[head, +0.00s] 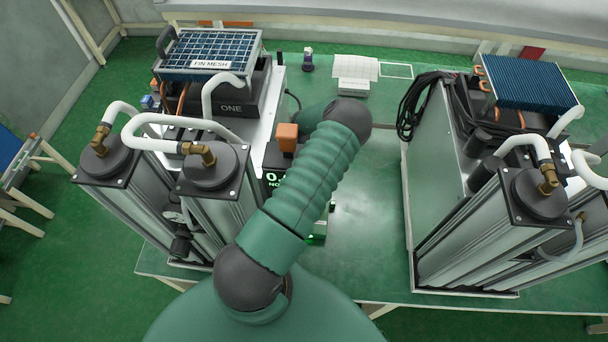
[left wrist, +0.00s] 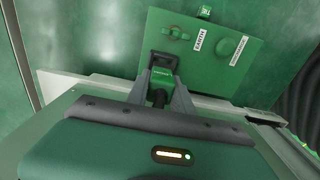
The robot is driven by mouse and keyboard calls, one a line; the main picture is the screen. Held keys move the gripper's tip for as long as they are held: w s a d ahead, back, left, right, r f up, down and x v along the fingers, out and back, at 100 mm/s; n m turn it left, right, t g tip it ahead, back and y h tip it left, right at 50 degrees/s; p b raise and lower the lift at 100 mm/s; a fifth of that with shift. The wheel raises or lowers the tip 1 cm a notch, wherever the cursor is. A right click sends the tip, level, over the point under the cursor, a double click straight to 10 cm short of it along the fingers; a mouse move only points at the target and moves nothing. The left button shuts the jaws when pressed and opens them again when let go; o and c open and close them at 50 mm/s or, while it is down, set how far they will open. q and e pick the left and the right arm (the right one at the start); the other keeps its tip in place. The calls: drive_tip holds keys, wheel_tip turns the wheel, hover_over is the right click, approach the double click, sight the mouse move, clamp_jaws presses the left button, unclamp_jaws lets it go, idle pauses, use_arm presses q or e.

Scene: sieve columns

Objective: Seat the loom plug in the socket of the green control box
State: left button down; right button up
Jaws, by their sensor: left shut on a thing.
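In the left wrist view my left gripper (left wrist: 161,80) is shut on the loom plug (left wrist: 160,93), a small green and dark piece between its fingers. Just beyond the fingertips a dark squarish frame, seemingly the socket (left wrist: 165,59), stands at the lower left of the green control box (left wrist: 222,72). The plug is at or against it; I cannot tell how deep it sits. In the head view my arm covers the gripper and most of the box. My right gripper is not in view.
The box face carries a label reading EARTH (left wrist: 199,40), a round green knob (left wrist: 226,46) and a small fitting (left wrist: 174,33). In the head view, grey columns with white hoses (head: 210,168) stand left, others (head: 538,195) right. The green bench (head: 365,205) between is mostly clear.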

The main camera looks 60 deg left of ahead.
use_arm(q)
wheel_tip(320, 180, down, 4)
drive_tip(key=shift+a+f+p, duration=0.1)
drive_tip(key=shift+a+p, duration=0.05)
drive_tip(key=shift+p, duration=0.2)
drive_tip(key=c, duration=1.1)
unclamp_jaws()
drive_tip(key=shift+r, duration=0.2)
